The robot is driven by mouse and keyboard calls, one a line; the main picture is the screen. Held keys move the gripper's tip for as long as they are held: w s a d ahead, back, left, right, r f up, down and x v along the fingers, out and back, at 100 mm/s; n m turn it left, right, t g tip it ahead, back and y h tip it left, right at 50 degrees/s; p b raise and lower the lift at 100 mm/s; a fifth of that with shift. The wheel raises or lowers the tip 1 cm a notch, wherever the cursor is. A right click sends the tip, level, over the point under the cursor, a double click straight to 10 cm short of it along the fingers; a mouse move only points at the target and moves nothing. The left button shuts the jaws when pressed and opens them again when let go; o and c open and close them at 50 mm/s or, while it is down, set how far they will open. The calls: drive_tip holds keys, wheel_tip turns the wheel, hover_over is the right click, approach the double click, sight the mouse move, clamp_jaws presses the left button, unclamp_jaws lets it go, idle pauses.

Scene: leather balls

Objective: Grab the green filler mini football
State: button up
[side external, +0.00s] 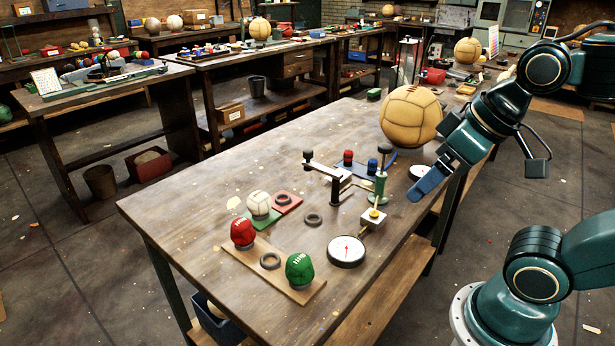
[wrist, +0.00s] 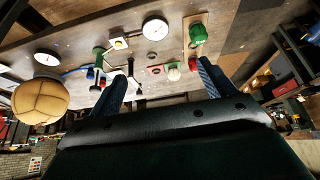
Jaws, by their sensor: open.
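The green mini football (side external: 300,268) with white laces sits at the near end of a small wooden board (side external: 262,273) on the workbench. A red mini football (side external: 242,232) sits at the board's other end. In the wrist view the green ball (wrist: 198,33) shows at the upper right, just beyond the right fingertip. My gripper (side external: 428,184) has blue fingers and is over the bench's right side, well apart from the green ball. In the wrist view my gripper (wrist: 162,69) is open, its fingers spread and nothing held between them.
A white mini ball (side external: 258,203) stands on a green pad behind the red one. A round dial gauge (side external: 346,251) lies right of the green ball. Small stands and clamps (side external: 336,185) rise mid-bench. A large tan ball (side external: 411,115) sits behind my gripper.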

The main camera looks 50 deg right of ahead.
drive_tip(key=n+g+y, duration=0.3)
drive_tip(key=n+y, duration=0.1)
drive_tip(key=n, duration=1.2)
approach(308, 257)
drive_tip(key=shift+s+d+r, duration=0.25)
drive_tip(key=shift+r, duration=0.25)
drive_tip(key=shift+x, duration=4.35)
drive_tip(key=shift+w, duration=0.15)
drive_tip(key=shift+x, duration=2.55)
drive_tip(key=shift+a+r, duration=0.1)
